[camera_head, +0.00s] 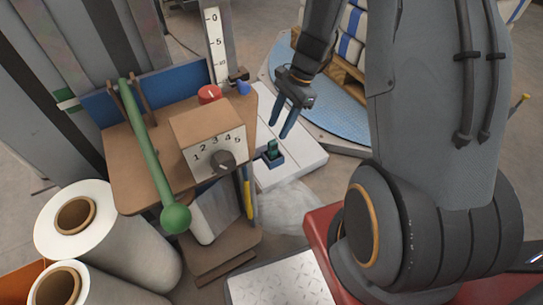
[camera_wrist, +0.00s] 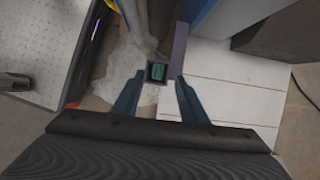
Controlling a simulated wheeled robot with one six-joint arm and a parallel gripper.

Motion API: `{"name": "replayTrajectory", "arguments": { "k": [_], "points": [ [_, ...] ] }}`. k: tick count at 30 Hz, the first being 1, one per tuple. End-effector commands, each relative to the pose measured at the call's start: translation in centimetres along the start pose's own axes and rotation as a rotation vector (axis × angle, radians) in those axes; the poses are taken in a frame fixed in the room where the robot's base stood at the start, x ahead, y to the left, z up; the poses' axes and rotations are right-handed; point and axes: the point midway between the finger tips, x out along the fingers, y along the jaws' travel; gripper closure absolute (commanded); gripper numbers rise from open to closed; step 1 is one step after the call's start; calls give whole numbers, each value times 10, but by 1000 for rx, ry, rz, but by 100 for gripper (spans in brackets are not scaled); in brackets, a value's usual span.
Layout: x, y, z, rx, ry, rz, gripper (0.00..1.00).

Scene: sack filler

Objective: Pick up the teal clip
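The teal clip (camera_head: 272,147) stands in a small dark blue holder (camera_head: 273,160) on the white surface beside the dial box. In the wrist view the clip (camera_wrist: 158,72) shows inside the square holder (camera_wrist: 148,79), ahead of the fingers and between their lines. My gripper (camera_head: 282,127) has two blue fingers, apart and empty, above the clip and slightly to its right in the head view. It also shows open in the wrist view (camera_wrist: 157,88). The fingers do not appear to touch the clip. The clip's lower part is hidden in the holder.
The numbered dial box (camera_head: 208,135) and green lever (camera_head: 150,150) stand left of the holder. A yellow-handled tool (camera_head: 248,195) hangs close by. White boards (camera_head: 300,160) give clear room right of the holder. White rolls (camera_head: 85,225) stand at lower left.

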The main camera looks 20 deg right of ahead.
Motion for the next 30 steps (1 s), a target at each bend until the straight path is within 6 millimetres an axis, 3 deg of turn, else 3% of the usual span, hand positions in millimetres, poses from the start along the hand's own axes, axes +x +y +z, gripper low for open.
{"name": "replayTrajectory", "arguments": {
  "k": [14,21,30],
  "points": [
    [43,0,-5,15,-4,-2,61],
    [77,3,-6,15,-4,0,61],
    [82,3,-6,14,-3,-2,61]
  ]
}}
